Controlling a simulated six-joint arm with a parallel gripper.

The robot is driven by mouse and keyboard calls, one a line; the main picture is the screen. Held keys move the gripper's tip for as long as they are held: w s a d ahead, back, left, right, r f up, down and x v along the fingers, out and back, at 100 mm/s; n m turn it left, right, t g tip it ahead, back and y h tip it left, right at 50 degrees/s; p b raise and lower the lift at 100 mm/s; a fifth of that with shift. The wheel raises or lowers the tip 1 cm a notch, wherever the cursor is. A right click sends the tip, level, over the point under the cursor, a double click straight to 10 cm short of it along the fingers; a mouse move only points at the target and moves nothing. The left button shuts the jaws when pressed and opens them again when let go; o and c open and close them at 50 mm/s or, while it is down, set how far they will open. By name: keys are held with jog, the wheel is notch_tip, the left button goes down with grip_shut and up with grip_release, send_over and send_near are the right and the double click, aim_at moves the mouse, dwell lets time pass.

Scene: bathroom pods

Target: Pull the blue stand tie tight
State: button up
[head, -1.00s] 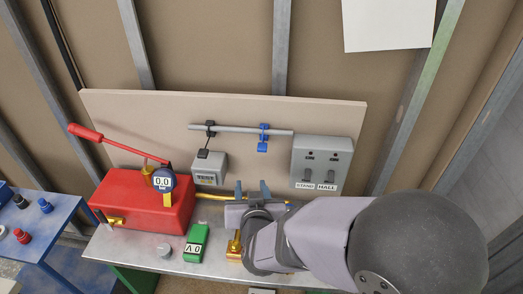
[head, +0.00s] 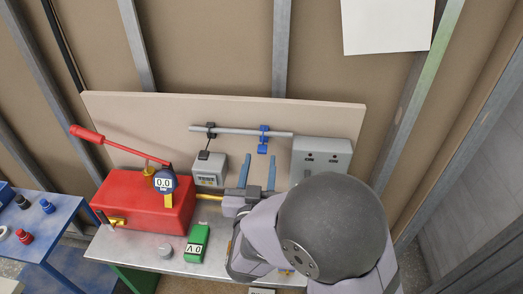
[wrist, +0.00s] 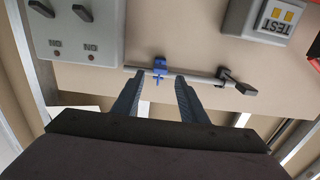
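The blue stand tie (head: 263,139) is around the grey horizontal pipe (head: 228,131) on the backboard, with a blue tab hanging below the pipe. It also shows in the wrist view (wrist: 159,66), seen between and beyond my fingertips. My gripper (head: 259,165) is open, its two fingers pointing up toward the pipe, below the tie in the head view. In the wrist view my gripper (wrist: 152,80) has an empty gap between the fingers. Whether the fingertips are level with the tie in depth I cannot tell.
A black tie (head: 211,130) holds the pipe left of the blue one, above the grey TEST box (head: 209,170). A grey switch box (head: 322,155) stands right. A red pump (head: 146,200) with a gauge and a green meter (head: 197,243) sit on the bench.

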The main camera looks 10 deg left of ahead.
aim_at(262, 152)
jog(key=shift+w+p, duration=0.7)
jog(key=shift+w, duration=1.55)
jog(key=shift+c, duration=0.6)
